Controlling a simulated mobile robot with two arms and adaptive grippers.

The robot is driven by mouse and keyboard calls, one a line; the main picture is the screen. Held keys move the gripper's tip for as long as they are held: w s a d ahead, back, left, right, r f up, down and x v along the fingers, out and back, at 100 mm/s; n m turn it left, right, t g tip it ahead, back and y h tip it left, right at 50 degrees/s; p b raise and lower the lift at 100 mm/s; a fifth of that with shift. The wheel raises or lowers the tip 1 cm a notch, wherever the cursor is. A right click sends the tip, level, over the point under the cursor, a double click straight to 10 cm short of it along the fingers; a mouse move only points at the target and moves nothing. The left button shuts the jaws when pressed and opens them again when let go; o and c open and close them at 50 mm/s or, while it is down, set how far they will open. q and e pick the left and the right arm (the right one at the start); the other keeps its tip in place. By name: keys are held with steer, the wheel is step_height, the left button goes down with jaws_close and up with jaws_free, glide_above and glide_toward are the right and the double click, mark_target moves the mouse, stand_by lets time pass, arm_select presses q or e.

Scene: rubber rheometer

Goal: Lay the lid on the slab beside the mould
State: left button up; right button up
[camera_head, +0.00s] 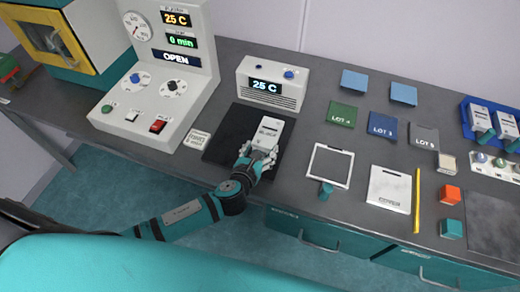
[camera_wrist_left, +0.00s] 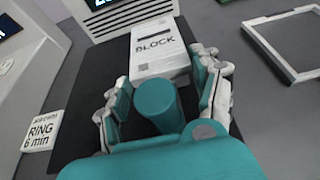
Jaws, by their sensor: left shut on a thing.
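A white piece marked BLOCK (camera_head: 271,132) is over the dark slab (camera_head: 222,140), in front of the small 25 C unit. It also shows in the left wrist view (camera_wrist_left: 158,50). My left gripper (camera_head: 258,162) is at its near end. In the left wrist view its fingers (camera_wrist_left: 163,80) are shut around a round teal handle (camera_wrist_left: 156,97) just in front of the white piece. The join between handle and piece is hidden. I cannot tell where lid and mould part, nor whether the piece touches the slab (camera_wrist_left: 90,125). My right gripper is not in view.
The 25 C unit (camera_head: 270,85) stands behind the slab and a RING card (camera_head: 197,139) lies left of it. The press console (camera_head: 150,100) is further left. A white-edged frame with a teal handle (camera_head: 330,166) and a pale plate (camera_head: 389,189) lie to the right.

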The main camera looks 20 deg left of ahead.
arm_select(q)
steer(key=shift+f, duration=0.15)
steer(key=o, duration=1.4)
